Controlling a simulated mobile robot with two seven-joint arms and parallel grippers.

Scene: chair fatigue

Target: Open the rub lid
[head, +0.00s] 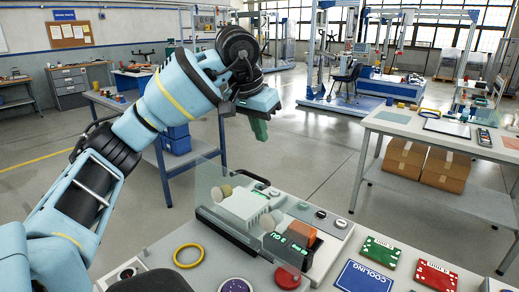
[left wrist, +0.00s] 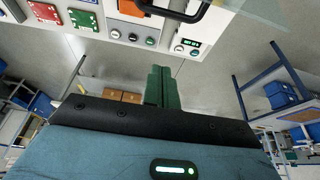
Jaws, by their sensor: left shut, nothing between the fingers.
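The rub tester (head: 228,232) stands on the near bench, a low unit with pale blocks and round knobs inside. A clear panel (head: 209,180), seemingly its lid, rises at its left side; its full outline is hard to see. A black handle (head: 254,177) lies at the back of the unit, and a dark handle (left wrist: 172,10) shows at the top of the left wrist view. My left gripper (head: 259,129) is above and behind the tester, apart from it. Its green fingers (left wrist: 160,86) are together and empty. My right gripper is not in view.
The bench holds a yellow ring (head: 188,256), a red knob (head: 288,277), a blue cooling sign (head: 366,278), and green (head: 380,251) and red (head: 436,275) plates. A side table (head: 400,122) with boxes (head: 420,163) below stands right.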

